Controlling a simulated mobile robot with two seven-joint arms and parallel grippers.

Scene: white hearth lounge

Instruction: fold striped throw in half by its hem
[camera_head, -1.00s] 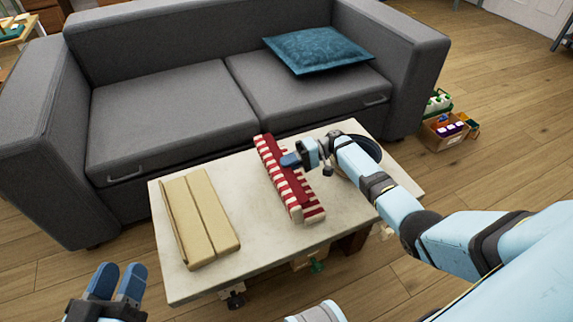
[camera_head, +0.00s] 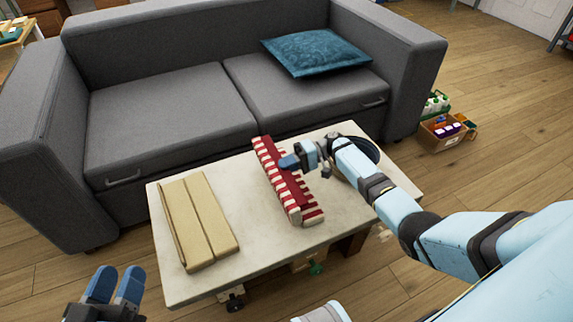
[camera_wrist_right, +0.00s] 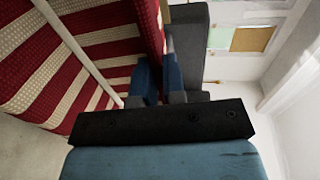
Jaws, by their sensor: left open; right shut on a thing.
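The red and cream striped throw (camera_head: 275,158) lies as a narrow folded strip on the pale low table, right of its middle. In the right wrist view its striped cloth (camera_wrist_right: 60,70) fills the upper left. My right gripper (camera_head: 290,161) is at the throw's right side, shut on its edge; in the wrist view the blue fingers (camera_wrist_right: 158,80) have red cloth between them. How much cloth is between the fingers is hidden. My left gripper (camera_head: 114,284) is open and empty, off the table at the lower left, well apart from the throw.
A folded tan cloth (camera_head: 198,220) lies on the left of the pale table (camera_head: 250,235). A dark round object (camera_head: 362,150) sits at the table's right, partly behind my right arm. A grey sofa (camera_head: 165,110) with a teal cushion (camera_head: 315,52) stands behind.

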